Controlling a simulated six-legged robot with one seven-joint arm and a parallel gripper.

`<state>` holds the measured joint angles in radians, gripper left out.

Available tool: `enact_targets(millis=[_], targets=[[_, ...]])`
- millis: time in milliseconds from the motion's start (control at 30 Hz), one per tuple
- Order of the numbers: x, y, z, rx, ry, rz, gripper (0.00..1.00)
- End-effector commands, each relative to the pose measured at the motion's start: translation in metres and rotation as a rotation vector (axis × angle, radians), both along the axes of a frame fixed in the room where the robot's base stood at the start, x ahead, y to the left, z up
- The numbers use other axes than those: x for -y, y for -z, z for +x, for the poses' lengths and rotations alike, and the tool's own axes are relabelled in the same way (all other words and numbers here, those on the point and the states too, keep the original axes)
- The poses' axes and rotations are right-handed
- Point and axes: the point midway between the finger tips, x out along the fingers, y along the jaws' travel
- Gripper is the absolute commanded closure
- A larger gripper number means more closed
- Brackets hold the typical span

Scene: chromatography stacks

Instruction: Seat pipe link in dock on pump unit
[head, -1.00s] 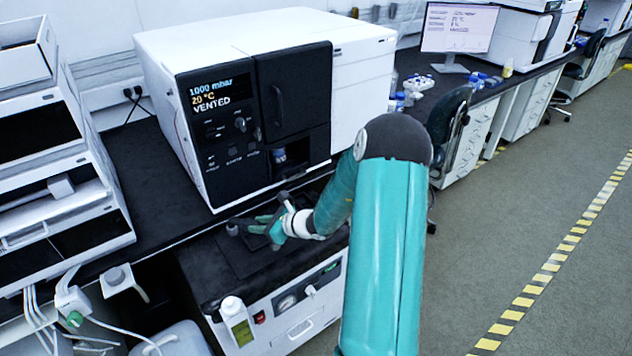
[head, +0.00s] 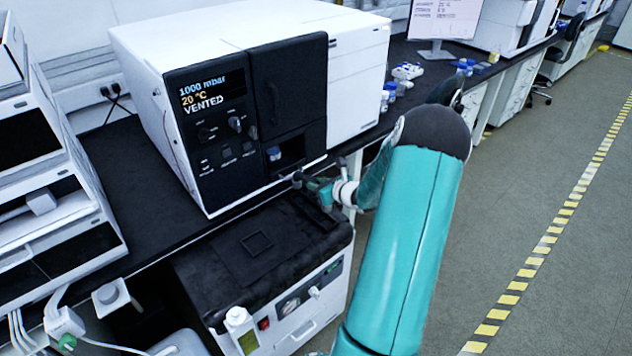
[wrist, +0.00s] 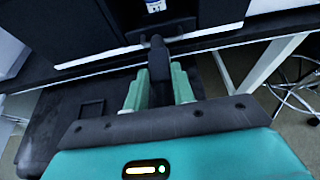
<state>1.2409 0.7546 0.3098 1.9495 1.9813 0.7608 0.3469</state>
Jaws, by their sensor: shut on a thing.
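The pump unit (head: 205,285) has a black top and a white front and stands low before the bench. The dock appears to be the square-rimmed recess (head: 257,244) on its top; it also shows in the wrist view (wrist: 92,108), left of my gripper, with nothing in it. My gripper (head: 319,190) is shut on the dark grey pipe link (head: 298,178), up and right of the dock, near the bench edge. In the wrist view the pipe link (wrist: 158,60) stands out between my green fingers (wrist: 158,88). Its lower part is hidden.
A white instrument (head: 355,85) with a black panel reading VENTED stands on the black bench (head: 120,165) behind. A small bottle (head: 240,325) stands at the pump's front left. Stacked white units (head: 60,230) are at the left. The floor at right is clear.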

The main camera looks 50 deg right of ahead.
Motion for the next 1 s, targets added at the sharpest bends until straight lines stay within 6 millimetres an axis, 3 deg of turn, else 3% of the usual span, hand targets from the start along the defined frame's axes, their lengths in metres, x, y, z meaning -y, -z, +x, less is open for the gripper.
enact_targets(millis=[333,1000], targets=[[0.003,0.006,-0.004,0.002,0.009,0.0,1.0],[0.003,0.059,-0.001,0.0,0.007,0.001,1.0]])
